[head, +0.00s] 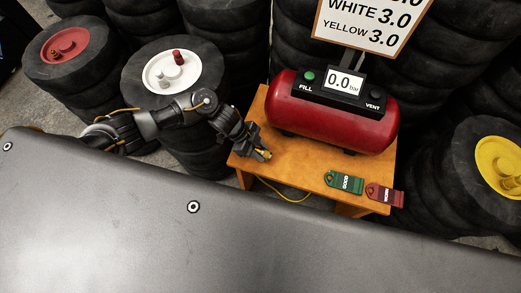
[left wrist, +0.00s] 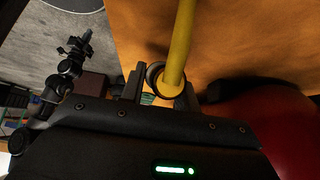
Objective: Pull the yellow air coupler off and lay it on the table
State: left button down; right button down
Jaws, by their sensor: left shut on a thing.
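My left gripper (head: 262,155) is shut on the yellow air coupler (head: 268,154) at the left front part of the orange table (head: 300,158). In the left wrist view the coupler (left wrist: 171,84) sits between the fingers, with its yellow hose (left wrist: 182,35) running up the picture. I cannot tell whether the coupler touches the tabletop. A dark arm, likely my right one, shows at the left of the left wrist view with its gripper (left wrist: 82,45); its jaws are too small to read.
A red tank (head: 335,115) with a 0.0 bar display stands on the table. Green (head: 345,183) and red (head: 383,195) tags lie at its right front. Tyre stacks with red (head: 65,45), white (head: 172,72) and yellow (head: 500,163) hubs surround it. A grey surface (head: 200,240) fills the foreground.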

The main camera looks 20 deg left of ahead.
pick_arm(q)
jog(key=c, duration=0.9)
grip_release()
jog(key=shift+c, duration=0.2)
jog(key=v, duration=1.1)
jog(key=shift+d, duration=0.1)
